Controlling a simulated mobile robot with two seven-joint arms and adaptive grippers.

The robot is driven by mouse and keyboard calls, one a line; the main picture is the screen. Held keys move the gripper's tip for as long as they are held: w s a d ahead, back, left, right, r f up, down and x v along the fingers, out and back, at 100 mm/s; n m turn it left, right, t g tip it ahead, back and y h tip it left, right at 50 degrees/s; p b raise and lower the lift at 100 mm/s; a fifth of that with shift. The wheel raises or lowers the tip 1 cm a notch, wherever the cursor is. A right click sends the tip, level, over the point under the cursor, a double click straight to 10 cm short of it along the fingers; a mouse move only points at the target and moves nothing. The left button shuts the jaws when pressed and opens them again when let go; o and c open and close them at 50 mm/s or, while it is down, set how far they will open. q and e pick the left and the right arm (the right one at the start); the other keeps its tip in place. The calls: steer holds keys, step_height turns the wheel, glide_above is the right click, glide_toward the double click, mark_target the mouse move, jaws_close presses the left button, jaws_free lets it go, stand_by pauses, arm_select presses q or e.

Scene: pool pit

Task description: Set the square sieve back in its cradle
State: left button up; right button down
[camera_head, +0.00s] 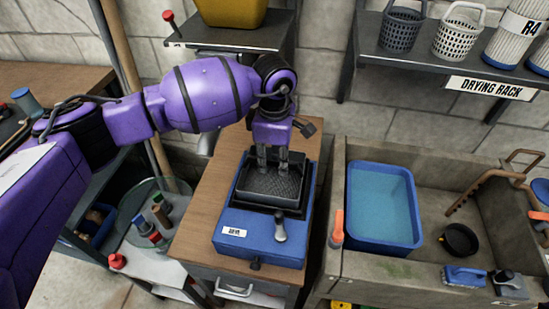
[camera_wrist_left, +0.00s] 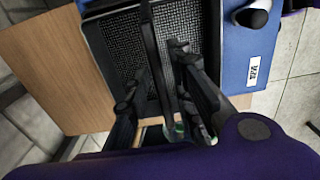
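The square sieve (camera_head: 268,187), with a dark frame and grey mesh, is at the black opening of the blue cradle (camera_head: 233,222) on the wooden-topped cabinet. I cannot tell whether it sits fully down. In the left wrist view the sieve mesh (camera_wrist_left: 190,22) fills the top middle, with the blue cradle (camera_wrist_left: 252,45) to its right. My left gripper (camera_head: 272,164) points down at the sieve's far part. Its two fingers are apart, on either side of a dark bar (camera_wrist_left: 155,55) in the wrist view, with gaps showing. My right gripper is not in view.
A grey lever (camera_head: 280,230) stands at the cradle's front. A stone sink (camera_head: 412,268) with a blue water tub (camera_head: 383,240) is to the right. The drying rack (camera_head: 430,62) is above it. Bare wood (camera_head: 205,215) lies left of the cradle.

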arm_select(q)
step_height(320, 180, up, 12)
steer(key=shift+r, duration=0.2)
stand_by(0.6)
stand_by(0.3)
